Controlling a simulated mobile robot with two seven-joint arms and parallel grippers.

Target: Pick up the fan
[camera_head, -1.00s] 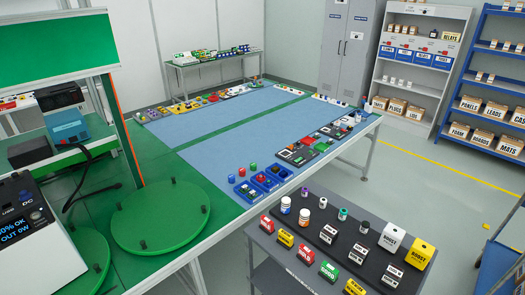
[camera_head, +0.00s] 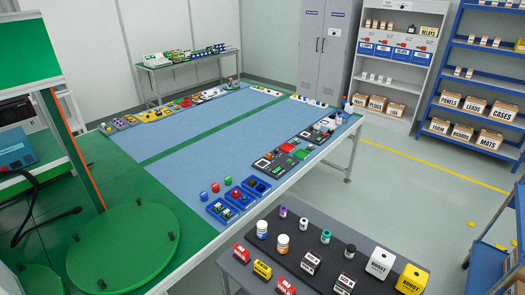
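I cannot pick out the fan with certainty in the head view; the parts on the long table are too small to tell. Small parts line the edges of the blue-topped table (camera_head: 205,165), including blue bins (camera_head: 222,211) at its near right corner and dark modules (camera_head: 266,163) along its right edge. A dark cart (camera_head: 300,236) in front carries bottles, small red and yellow boxes and white and yellow cubes. Neither of my grippers is in view.
A green turntable disc (camera_head: 122,248) with short pegs is at lower left, by a post (camera_head: 75,150). A grey cabinet (camera_head: 328,45), a white shelf (camera_head: 388,80) and a blue rack (camera_head: 480,85) stand at the back. Open floor (camera_head: 400,190) lies right of the table.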

